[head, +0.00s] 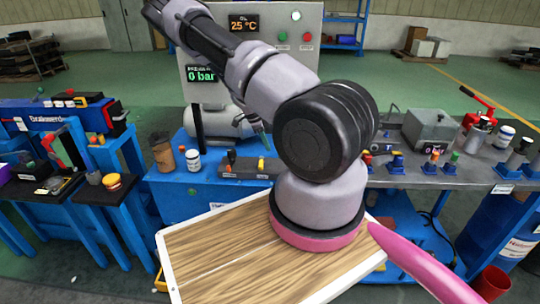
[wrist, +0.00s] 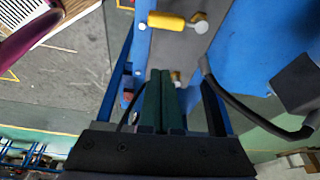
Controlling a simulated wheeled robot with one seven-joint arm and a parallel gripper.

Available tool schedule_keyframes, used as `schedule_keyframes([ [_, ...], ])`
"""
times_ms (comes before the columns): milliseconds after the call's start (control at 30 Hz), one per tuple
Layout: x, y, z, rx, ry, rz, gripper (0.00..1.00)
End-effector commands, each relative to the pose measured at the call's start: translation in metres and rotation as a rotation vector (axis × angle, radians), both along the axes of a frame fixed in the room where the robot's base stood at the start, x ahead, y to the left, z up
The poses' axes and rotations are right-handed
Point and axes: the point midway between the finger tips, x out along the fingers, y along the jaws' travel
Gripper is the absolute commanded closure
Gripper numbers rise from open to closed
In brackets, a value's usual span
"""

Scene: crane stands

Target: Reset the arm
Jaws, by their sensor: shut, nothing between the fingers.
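My arm rises from its pink-ringed base on the wooden-topped board (head: 215,260) in the head view, bends at a large dark joint, and reaches up and left across the picture. In the wrist view my gripper (wrist: 161,74) shows two dark green fingers side by side, closed together with nothing between them. The fingers are over a blue stand, below a yellow-handled part (wrist: 168,20).
A grey control panel (head: 200,40) stands behind the arm. Blue benches with jars, cups and small valves lie left and right; a jar (head: 193,160) stands on the middle one. A black hose (wrist: 240,112) curves right of the fingers. Floor shows at the back.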

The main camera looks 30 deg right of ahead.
Motion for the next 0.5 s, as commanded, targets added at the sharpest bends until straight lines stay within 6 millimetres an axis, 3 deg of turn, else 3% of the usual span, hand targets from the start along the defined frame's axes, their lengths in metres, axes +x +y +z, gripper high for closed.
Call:
schedule_keyframes([
  [133, 0.003, 0.004, 0.014, 0.000, -0.001, 0.000, 1.00],
  [367, 0.003, 0.006, 0.019, 0.003, -0.001, 0.001, 1.00],
  [500, 0.005, 0.017, 0.035, 0.052, -0.013, 0.026, 1.00],
])
